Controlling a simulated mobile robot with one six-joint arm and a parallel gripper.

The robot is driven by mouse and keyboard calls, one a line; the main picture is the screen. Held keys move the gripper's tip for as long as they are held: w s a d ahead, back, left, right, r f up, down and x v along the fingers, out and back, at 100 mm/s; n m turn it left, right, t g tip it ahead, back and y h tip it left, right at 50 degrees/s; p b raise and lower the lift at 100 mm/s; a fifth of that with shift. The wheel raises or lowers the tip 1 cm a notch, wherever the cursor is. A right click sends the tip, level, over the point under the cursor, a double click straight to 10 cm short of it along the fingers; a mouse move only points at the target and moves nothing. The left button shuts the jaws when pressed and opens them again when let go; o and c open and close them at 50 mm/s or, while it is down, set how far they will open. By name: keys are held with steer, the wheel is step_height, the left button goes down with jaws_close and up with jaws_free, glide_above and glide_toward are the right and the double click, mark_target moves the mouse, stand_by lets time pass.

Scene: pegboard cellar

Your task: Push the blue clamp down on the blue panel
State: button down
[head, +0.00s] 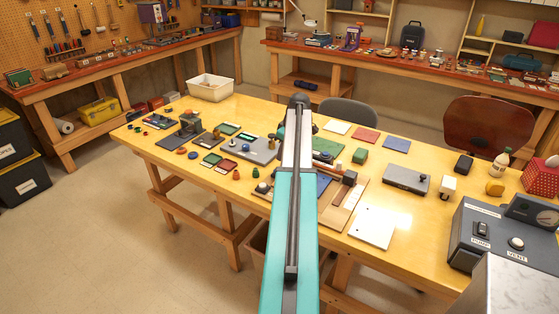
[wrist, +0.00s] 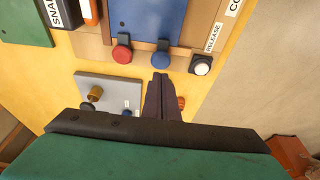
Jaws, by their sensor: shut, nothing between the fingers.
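The blue panel (wrist: 148,18) lies on a brown wooden board at the top of the wrist view. The blue clamp (wrist: 162,58) has a round blue knob and sits at the panel's lower right edge. A red clamp (wrist: 122,52) sits to its left on the same edge. My gripper (wrist: 160,78) is shut and empty, its dark fingertips just below the blue clamp's knob in the picture. I cannot tell whether they touch it. In the head view, my arm hides the gripper and most of the blue panel (head: 322,184).
A white button labelled RELEASE (wrist: 202,65) is right of the blue clamp. A grey plate with small knobs (wrist: 108,88) lies left of my fingers. A green panel (wrist: 26,20) is at upper left. Several other boards and blocks crowd the yellow table (head: 285,235).

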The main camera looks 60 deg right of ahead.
steer(key=b+v, duration=0.2)
steer(key=v, duration=0.6)
steer(key=shift+r, duration=0.15)
steer(key=shift+w+a, duration=0.1)
stand_by(0.7)
